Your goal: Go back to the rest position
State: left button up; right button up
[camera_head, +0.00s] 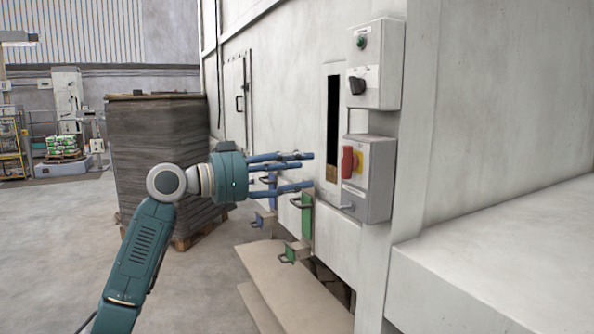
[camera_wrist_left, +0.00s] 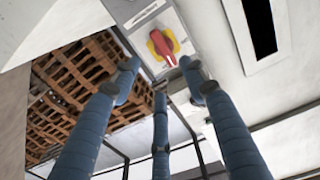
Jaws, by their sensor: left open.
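My left gripper (camera_head: 308,170) reaches in from the left, with its blue fingers spread and empty. Its fingertips point at the machine's wall, to the left of the lower grey switch box (camera_head: 378,190). That box carries a red rotary switch (camera_head: 348,162) on a yellow plate. In the left wrist view the red switch (camera_wrist_left: 163,46) shows beyond the spread fingers (camera_wrist_left: 160,90), with nothing held between them. From these views I cannot tell the exact gap to the box. My right gripper is not in view.
An upper box (camera_head: 378,65) with a black knob and green button hangs above the switch box. Green-and-blue handled brackets (camera_head: 305,215) sit below my gripper. A beige step (camera_head: 285,285) and a white ledge (camera_head: 500,250) flank the machine. A tall grey stack (camera_head: 155,150) stands behind my arm.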

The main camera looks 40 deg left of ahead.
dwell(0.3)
